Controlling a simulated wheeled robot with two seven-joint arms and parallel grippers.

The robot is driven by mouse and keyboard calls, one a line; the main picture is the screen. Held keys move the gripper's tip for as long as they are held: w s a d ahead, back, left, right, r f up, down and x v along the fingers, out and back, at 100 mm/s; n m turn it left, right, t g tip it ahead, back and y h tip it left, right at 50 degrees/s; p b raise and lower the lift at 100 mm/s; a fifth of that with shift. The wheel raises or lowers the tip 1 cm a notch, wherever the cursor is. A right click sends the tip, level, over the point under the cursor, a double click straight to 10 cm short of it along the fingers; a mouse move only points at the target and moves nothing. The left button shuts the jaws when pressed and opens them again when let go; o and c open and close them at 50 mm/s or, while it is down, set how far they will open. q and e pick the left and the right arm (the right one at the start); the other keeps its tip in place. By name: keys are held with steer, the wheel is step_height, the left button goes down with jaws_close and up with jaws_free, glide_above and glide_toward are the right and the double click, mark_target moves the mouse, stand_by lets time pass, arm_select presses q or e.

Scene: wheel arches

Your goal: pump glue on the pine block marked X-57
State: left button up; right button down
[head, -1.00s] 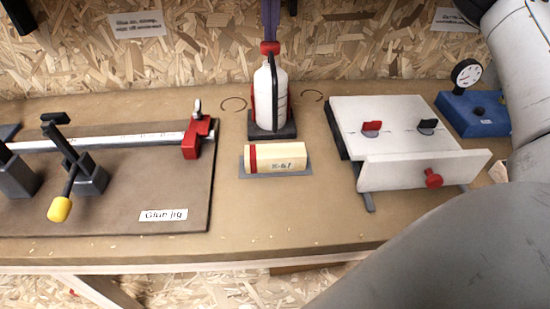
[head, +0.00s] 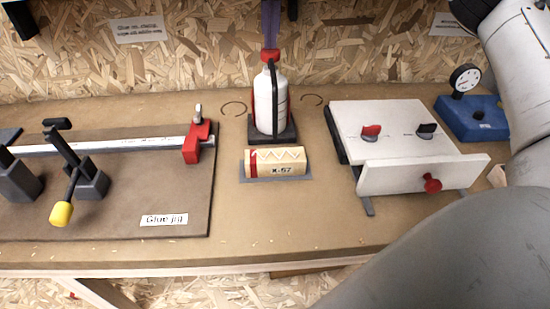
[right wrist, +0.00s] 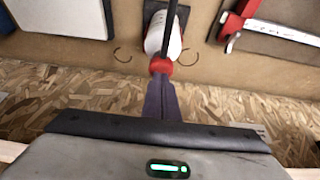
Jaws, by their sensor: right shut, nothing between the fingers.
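The pine block (head: 275,164), marked X-57, lies on a grey plate (head: 243,177) at the middle of the bench. A white zigzag bead runs along its upper face, and a red band is at its left end. Behind it the white glue bottle (head: 264,112) stands upright in a dark base, its red pump head (head: 270,55) on top and a black tube down its front. My right gripper (head: 270,46) has purple fingers, shut and empty, with tips at the pump head. The right wrist view shows the fingers (right wrist: 160,98) against the red head (right wrist: 161,66). My left gripper is out of view.
A glue jig board (head: 120,215) with clamps fills the left. A white fixture (head: 400,130) with red and black knobs stands at right, with a blue dial gauge block (head: 480,118) behind it. The bench front around the block is clear.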

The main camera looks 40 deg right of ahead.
steer(key=shift+r+p, duration=1.6)
steer(key=shift+r, duration=0.35)
steer(key=shift+r+p, duration=0.35)
steer(key=shift+r, duration=1.65)
